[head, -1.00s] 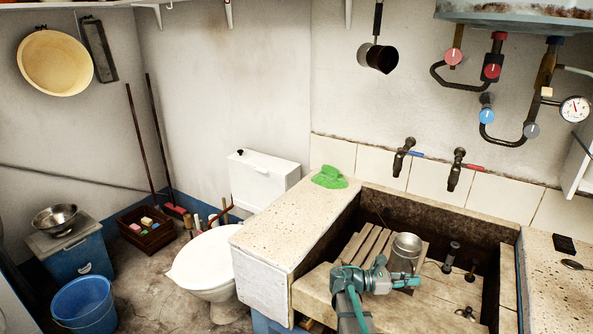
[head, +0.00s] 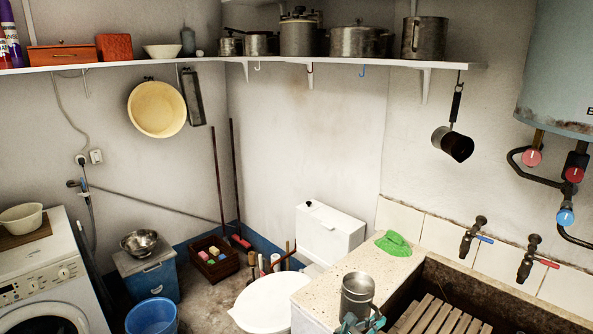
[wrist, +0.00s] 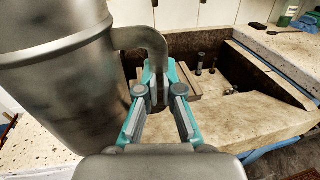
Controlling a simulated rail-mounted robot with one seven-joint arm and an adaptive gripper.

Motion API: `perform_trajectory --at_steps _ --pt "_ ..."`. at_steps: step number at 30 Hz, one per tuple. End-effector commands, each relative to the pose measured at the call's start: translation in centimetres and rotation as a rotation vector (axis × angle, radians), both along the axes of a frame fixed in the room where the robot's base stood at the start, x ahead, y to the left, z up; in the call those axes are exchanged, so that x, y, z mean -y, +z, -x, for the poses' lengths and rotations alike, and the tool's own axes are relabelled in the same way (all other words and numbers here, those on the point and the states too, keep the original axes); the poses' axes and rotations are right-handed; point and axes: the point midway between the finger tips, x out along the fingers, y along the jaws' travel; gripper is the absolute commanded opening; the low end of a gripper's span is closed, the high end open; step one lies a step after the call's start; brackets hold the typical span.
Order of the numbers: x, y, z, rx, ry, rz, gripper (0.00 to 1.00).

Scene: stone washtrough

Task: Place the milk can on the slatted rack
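The milk can (head: 357,294) is a grey metal can with a side handle. In the head view it shows in front of the left stone counter, left of the slatted rack; I cannot tell its height above the counter. In the wrist view the can (wrist: 55,85) fills the left side, looking roughly upright. My gripper (wrist: 159,92) has its teal fingers closed around the can's handle; it also shows at the bottom of the head view (head: 362,325). The wooden slatted rack (head: 440,317) lies in the trough, partly cut off by the frame. In the wrist view it is mostly hidden.
A green cloth (head: 393,244) lies on the left counter (head: 330,290). Two taps (head: 473,237) stick out above the trough. A pan (head: 453,143) hangs on the wall below a shelf (head: 300,64) of pots. No object shows on the visible slats.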

Motion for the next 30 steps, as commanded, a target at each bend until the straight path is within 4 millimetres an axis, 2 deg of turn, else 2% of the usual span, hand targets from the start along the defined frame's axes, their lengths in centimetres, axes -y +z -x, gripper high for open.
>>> perform_trajectory --at_steps 1,4,8,11,21,30 --pt "-1.3 1.5 0.2 0.001 0.025 0.0 0.0" --pt "-3.1 2.2 0.1 0.001 0.058 0.0 0.0" --pt "-4.4 2.5 0.1 0.002 0.081 0.0 0.0" --pt "-4.8 1.9 0.0 0.002 0.088 0.0 0.0" --pt "-4.7 -2.3 0.0 0.002 0.087 0.0 0.0" --pt "-5.1 -2.8 0.0 0.002 0.092 0.0 0.0"
